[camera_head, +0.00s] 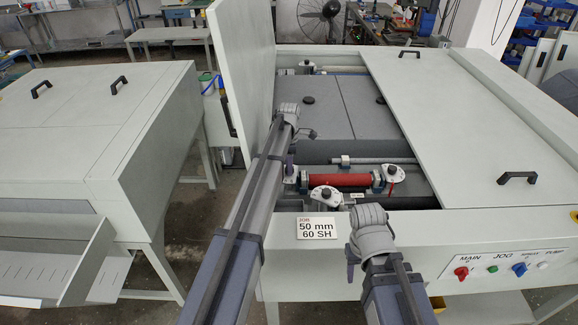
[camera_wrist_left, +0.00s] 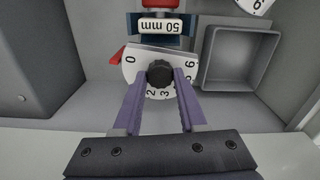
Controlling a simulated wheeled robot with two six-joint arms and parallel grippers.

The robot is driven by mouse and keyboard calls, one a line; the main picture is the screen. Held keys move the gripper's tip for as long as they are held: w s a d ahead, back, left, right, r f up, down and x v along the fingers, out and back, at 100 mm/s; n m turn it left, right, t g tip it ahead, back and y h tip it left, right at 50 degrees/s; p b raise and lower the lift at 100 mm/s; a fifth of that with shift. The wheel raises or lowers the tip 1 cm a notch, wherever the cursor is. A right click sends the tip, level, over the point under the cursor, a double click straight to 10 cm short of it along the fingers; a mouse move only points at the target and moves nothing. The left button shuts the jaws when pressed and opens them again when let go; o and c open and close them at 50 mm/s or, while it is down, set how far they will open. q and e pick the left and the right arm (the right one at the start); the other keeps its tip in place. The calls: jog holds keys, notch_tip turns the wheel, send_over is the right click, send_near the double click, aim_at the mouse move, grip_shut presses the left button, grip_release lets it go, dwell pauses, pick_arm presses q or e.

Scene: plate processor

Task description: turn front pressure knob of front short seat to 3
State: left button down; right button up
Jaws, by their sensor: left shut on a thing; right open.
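In the left wrist view, a black knob (camera_wrist_left: 159,74) sits on a white dial (camera_wrist_left: 134,72) with printed numbers. The 0 is at the dial's left, close to a red pointer (camera_wrist_left: 117,55); the 6 is at the right. My left gripper (camera_wrist_left: 159,80) is shut on the knob, one purple finger on each side. In the head view my left gripper (camera_head: 291,160) points down at the dial left of the red roller (camera_head: 338,181). My right gripper (camera_head: 351,262) hangs over the front edge, open, its fingers mostly hidden by my arm.
Other white dials stand in front of the roller (camera_head: 326,194) and at its right (camera_head: 391,170). A "50 mm 60 SH" job card (camera_head: 317,228) is on the front edge. A raised panel (camera_head: 240,70) stands at the left; a handled cover (camera_head: 450,120) lies right.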

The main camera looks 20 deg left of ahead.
pick_arm(q)
jog(key=m, duration=1)
jog(key=shift+m, duration=0.4)
jog(key=m, duration=0.5)
jog(key=shift+w, duration=0.1)
jog(key=m, duration=0.6)
jog(key=shift+c, duration=2.3)
grip_release()
jog(key=shift+r, duration=0.15)
